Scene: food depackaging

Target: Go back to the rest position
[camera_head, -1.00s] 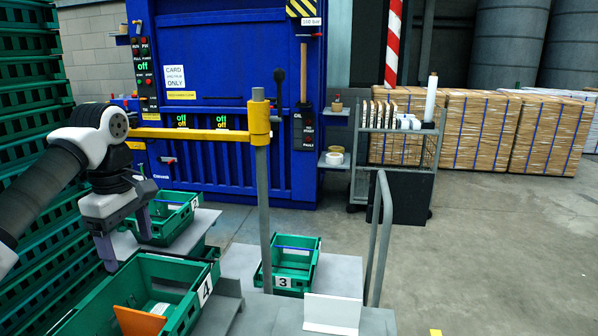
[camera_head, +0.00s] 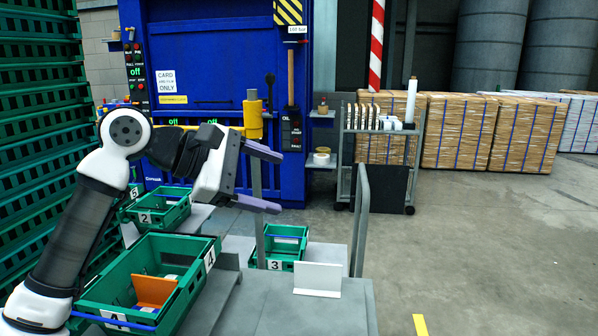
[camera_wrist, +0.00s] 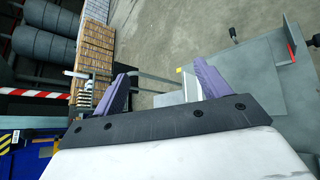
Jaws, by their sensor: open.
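My gripper (camera_head: 268,178) is open and empty in the head view. It is raised above the crates, with its purple fingers pointing right across the yellow-topped post. In the wrist view its two purple fingers (camera_wrist: 160,88) stand apart with nothing between them. My arm rises at the left of the head view and bends over at the top toward the gripper.
Green crates marked 4 (camera_head: 197,290), 2 (camera_head: 172,216) and 3 (camera_head: 270,261) stand below the arm. Grey post with yellow top (camera_head: 254,118) is close behind the gripper. Blue press (camera_head: 215,60) stands behind. Open floor (camera_head: 480,240) lies right.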

